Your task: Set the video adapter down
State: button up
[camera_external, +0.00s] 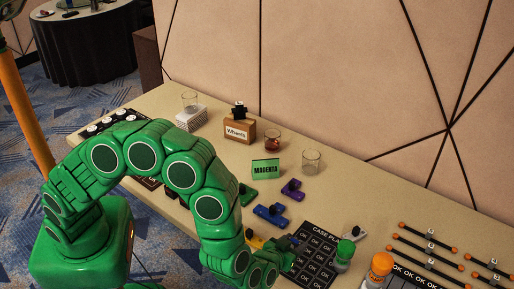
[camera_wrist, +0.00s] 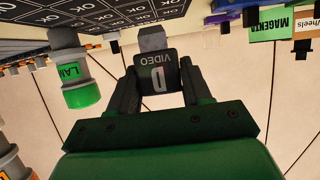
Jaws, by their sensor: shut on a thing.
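The video adapter (camera_wrist: 157,77) is a small dark block marked "D" and "VIDEO", with a grey end, in the wrist view. My gripper (camera_wrist: 160,90) is shut on it, with one dark finger on each side. In the external view my green arm reaches over the front of the table, and my gripper (camera_external: 278,258) is low beside a black board of "OK" squares (camera_external: 318,243). The adapter is mostly hidden there. I cannot tell whether it touches the table or the board.
Blue (camera_external: 270,214) and purple (camera_external: 292,189) connectors, a "MAGENTA" sign (camera_external: 265,169), glasses and a "Wheels" box (camera_external: 239,131) are farther back. Bars lie at the right.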

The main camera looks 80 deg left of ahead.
jog(key=shift+f, duration=1.7)
jog(key=shift+f, duration=0.15)
jog(key=o, duration=1)
jog(key=shift+o, duration=0.2)
jog(key=shift+d+r, duration=0.1)
jog(key=shift+r, duration=0.15)
jog(key=v, duration=1.1)
jog(key=shift+s+d, duration=0.25)
jog(key=shift+s, duration=0.1)
